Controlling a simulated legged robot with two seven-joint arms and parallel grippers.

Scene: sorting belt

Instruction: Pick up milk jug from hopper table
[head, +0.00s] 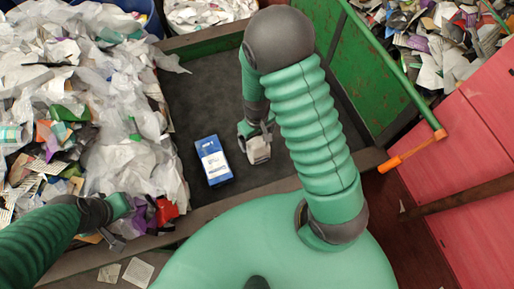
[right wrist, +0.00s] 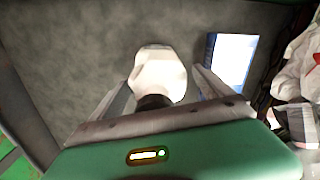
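The milk jug (head: 258,151) is a small whitish container on the dark hopper table (head: 195,95). In the right wrist view the jug (right wrist: 160,72) is pale, with a dark cap end towards my gripper. My right gripper (head: 256,133) is over the jug and partly hides it in the head view. In the right wrist view my right gripper's fingers (right wrist: 165,82) are apart, one on each side of the jug, with a narrow gap at the right finger. My left gripper (head: 117,225) is at the near edge of the waste pile; its opening is unclear.
A blue and white carton (head: 214,161) lies left of the jug; it also shows in the right wrist view (right wrist: 232,62). A heap of paper and plastic waste (head: 75,95) fills the left. A green metal wall (head: 350,75) bounds the table on the right.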

